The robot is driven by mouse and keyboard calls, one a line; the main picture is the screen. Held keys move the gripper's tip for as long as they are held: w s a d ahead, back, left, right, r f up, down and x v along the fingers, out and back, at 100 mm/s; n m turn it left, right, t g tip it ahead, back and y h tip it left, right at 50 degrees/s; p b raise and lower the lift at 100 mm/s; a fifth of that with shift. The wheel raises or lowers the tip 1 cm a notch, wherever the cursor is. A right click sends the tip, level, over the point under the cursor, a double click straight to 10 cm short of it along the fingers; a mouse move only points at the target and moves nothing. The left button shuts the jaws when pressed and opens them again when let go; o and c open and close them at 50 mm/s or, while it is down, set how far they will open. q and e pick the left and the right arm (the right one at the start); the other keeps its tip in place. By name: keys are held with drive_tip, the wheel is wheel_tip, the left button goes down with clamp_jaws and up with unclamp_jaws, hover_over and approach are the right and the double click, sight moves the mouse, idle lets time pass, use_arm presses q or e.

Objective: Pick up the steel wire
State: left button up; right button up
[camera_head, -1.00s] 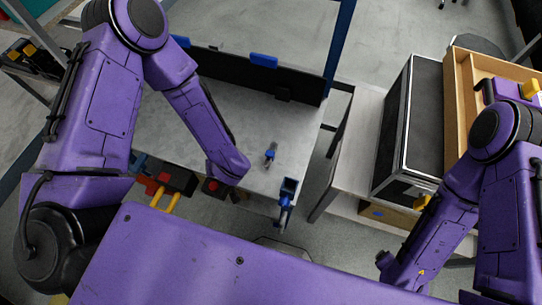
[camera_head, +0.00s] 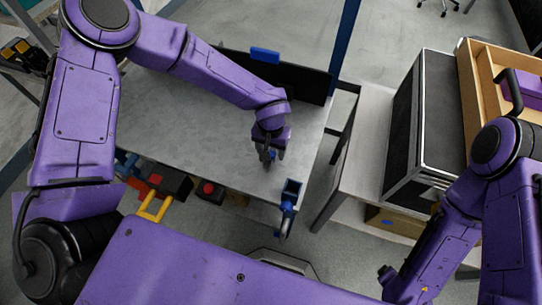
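A small dark and blue item (camera_head: 268,158) lies on the grey table, mostly hidden under my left gripper. It may be the steel wire, but it is too small and covered to be sure. My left gripper (camera_head: 270,154) points down at it, with its fingers around or just above it. I cannot tell whether the fingers are open or shut on it. My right arm is at the lower right; its gripper does not show.
A blue clamp-like tool (camera_head: 289,196) sits at the grey table's (camera_head: 200,118) near right corner. A dark panel (camera_head: 300,83) stands along the back. A black case (camera_head: 415,120) and a wooden crate (camera_head: 470,85) stand on the right. The table's middle is clear.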

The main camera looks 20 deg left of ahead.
use_arm(q)
wheel_tip(320, 180, down, 3)
drive_tip(key=c, duration=1.1)
drive_tip(key=shift+o, duration=0.2)
drive_tip(key=shift+r, duration=0.1)
